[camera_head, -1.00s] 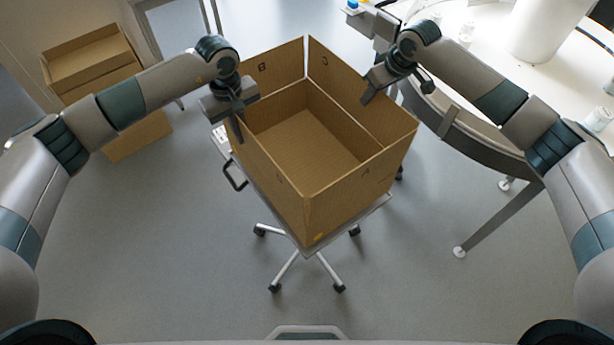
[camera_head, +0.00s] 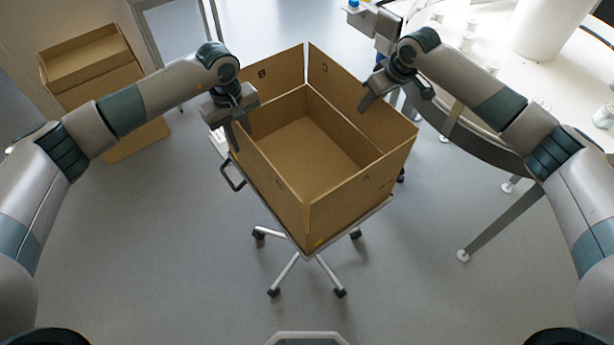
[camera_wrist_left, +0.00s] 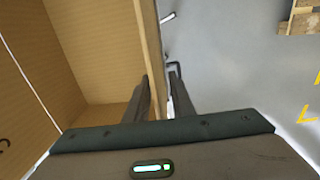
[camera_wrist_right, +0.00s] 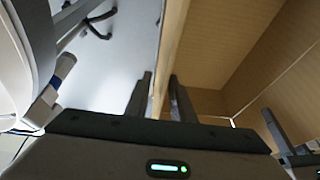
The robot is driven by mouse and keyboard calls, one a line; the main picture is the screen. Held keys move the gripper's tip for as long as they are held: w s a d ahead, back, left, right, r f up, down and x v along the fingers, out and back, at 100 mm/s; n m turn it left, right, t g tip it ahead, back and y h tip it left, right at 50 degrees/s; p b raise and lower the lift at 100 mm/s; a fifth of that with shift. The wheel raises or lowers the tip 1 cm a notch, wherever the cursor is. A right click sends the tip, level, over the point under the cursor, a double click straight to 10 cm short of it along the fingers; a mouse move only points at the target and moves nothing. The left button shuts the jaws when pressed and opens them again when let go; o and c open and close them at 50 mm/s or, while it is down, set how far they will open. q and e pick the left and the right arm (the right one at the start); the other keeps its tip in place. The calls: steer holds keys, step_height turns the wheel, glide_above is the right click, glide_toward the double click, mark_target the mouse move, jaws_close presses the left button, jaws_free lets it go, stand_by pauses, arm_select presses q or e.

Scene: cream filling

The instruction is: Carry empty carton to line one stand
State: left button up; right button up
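The empty brown carton (camera_head: 350,200) stands upright with its top open on a wheeled cart (camera_head: 376,213). My left gripper (camera_head: 236,140) is at the carton's left wall. In the left wrist view its fingers (camera_wrist_left: 160,95) straddle the wall edge, with a gap on the outer side. My right gripper (camera_head: 364,106) is at the far right wall. In the right wrist view its fingers (camera_wrist_right: 160,98) straddle that wall's edge, with a narrow gap on the outer side. Both look open. I cannot identify the line one stand in these views.
A curved table (camera_head: 500,100) with a white cylinder and several small jars stands at the right; its leg (camera_head: 500,222) reaches the floor close by. Stacked brown cartons (camera_head: 90,70) stand at the back left. The cart has a black handle (camera_head: 232,175). The floor in front is clear.

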arm_select(q)
steer(key=shift+r, duration=0.2)
step_height(320, 180, up, 12)
steer(key=shift+s+a, duration=0.15)
steer(key=shift+a, duration=0.05)
stand_by(0.5)
steer(key=shift+f, duration=0.15)
arm_select(e)
steer(key=shift+r, duration=0.15)
steer(key=v, duration=1.2)
stand_by(0.5)
